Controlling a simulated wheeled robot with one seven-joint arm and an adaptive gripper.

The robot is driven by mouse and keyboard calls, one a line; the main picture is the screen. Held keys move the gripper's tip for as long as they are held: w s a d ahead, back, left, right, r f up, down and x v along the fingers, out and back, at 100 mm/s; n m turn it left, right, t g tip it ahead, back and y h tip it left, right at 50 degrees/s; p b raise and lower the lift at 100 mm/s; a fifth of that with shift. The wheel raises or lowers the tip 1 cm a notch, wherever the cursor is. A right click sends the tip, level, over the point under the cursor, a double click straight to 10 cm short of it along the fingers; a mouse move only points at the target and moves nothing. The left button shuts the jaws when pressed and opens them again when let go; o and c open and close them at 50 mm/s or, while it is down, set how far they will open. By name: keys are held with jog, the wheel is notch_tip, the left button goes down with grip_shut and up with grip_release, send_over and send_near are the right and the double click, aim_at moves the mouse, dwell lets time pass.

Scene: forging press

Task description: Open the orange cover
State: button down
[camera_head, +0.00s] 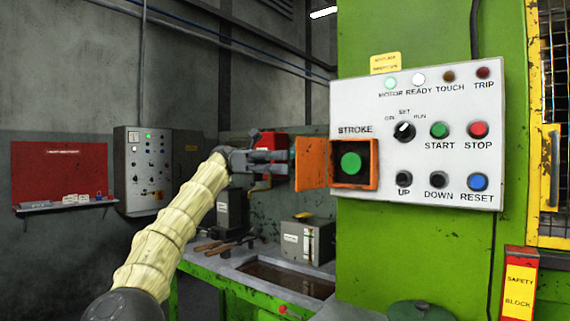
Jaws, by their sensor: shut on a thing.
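The orange cover (312,163) stands swung out to the left of its orange frame (372,180) on the white control panel. The green STROKE button (351,163) shows uncovered inside the dark recess of that frame. My gripper (287,162) reaches in from the left and is shut at the cover's left edge. The exact contact between the fingers and the cover is too small to make out.
The white panel (470,115) carries START (439,130), STOP (479,129), RESET (477,182) and other controls right of the frame. A green bench (235,293) with a grey box (307,241) stands below my arm. A yellow-framed mesh guard (545,150) is at right.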

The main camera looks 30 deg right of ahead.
jog(key=shift+d+r, duration=0.1)
dwell(0.3)
jog(key=c, duration=1.3)
grip_release()
jog(key=shift+s+d, duration=0.1)
jog(key=shift+s, duration=0.05)
